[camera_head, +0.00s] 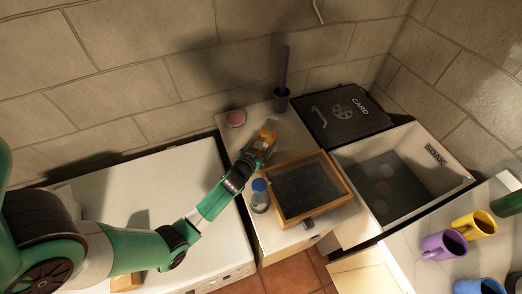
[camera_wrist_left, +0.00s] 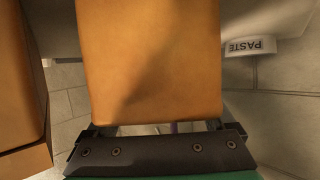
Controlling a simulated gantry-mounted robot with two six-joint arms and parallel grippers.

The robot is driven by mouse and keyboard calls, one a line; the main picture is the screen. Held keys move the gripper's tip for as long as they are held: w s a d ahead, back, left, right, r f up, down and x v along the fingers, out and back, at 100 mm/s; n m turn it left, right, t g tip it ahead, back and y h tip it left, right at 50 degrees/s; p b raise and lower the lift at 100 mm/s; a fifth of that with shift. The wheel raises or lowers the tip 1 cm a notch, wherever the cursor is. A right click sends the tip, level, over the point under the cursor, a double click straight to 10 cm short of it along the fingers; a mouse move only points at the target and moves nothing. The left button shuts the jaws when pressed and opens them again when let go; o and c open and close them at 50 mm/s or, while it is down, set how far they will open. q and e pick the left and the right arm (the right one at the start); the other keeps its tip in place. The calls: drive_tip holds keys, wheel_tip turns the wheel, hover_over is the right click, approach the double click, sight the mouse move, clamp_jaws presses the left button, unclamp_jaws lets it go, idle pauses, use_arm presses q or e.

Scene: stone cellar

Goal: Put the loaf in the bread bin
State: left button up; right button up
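The loaf (camera_head: 265,142) is a golden-brown block at the tip of my left gripper (camera_head: 258,150), on or just above the pale counter. In the left wrist view the loaf (camera_wrist_left: 150,60) fills the upper middle, right in front of the gripper (camera_wrist_left: 155,130). The gripper looks shut on the loaf, though the loaf hides most of the fingers. A wooden-framed box with a dark panel on top, which looks like the bread bin (camera_head: 345,184), stands to the right and nearer. Its dark top looks closed. My right gripper is not in view.
A blue-capped jar (camera_head: 260,196) stands left of the box. A pink-topped tub (camera_head: 236,118) and a dark cup holding a purple stick (camera_head: 282,98) stand behind. A deep sink (camera_head: 440,160) lies to the right, with several mugs (camera_head: 443,244) nearer.

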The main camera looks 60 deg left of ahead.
sight(261, 145)
use_arm(q)
drive_tip(key=c, duration=0.9)
wheel_tip(261, 145, up, 10)
drive_tip(key=p, duration=0.4)
